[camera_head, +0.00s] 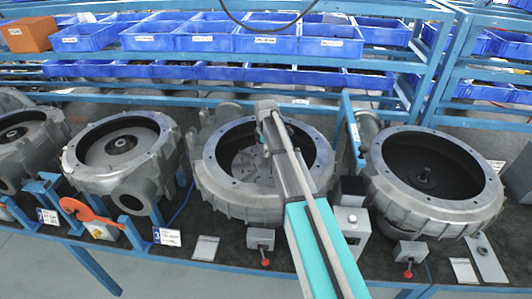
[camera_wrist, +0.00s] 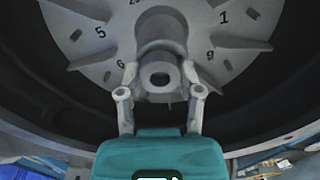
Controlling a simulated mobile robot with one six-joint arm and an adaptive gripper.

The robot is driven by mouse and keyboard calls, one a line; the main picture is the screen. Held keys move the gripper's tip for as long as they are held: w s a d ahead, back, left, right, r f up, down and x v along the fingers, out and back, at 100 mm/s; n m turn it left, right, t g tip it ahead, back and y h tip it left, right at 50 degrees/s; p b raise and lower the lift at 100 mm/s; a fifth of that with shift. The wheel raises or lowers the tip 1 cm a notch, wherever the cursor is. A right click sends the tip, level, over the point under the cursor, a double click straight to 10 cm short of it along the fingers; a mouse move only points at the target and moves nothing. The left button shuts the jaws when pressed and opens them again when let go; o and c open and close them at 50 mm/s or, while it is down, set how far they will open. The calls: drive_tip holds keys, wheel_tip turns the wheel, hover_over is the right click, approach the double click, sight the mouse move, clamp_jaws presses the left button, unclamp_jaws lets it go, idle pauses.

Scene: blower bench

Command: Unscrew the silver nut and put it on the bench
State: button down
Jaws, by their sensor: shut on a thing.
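In the wrist view the silver nut (camera_wrist: 160,67) shows as a grey ring with a dark hole, in front of the hub of a numbered, finned impeller disc (camera_wrist: 104,50). My gripper (camera_wrist: 160,79) has one finger on each side of the nut and is shut on it. I cannot tell whether the nut is still threaded on the shaft. In the head view my arm reaches over the third blower housing from the left (camera_head: 222,193), and it hides the hub and most of my gripper.
Other open blower housings stand on both sides, including one at the right (camera_head: 448,210). The dark bench (camera_head: 222,226) has narrow bare patches at its front, among small grey boxes with red knobs (camera_head: 260,241) and label cards. An orange tool (camera_head: 88,212) lies at the left. Blue bins (camera_head: 265,42) line the rack behind.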

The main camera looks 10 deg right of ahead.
drive_tip(key=n, duration=0.5)
idle(0.4)
drive_tip(key=c, duration=0.5)
unclamp_jaws()
drive_tip(key=shift+c, duration=0.2)
drive_tip(key=m, duration=1.2)
drive_tip(key=shift+m, duration=0.4)
drive_tip(key=m, duration=0.5)
drive_tip(key=shift+m, duration=0.4)
drive_tip(key=m, duration=0.6)
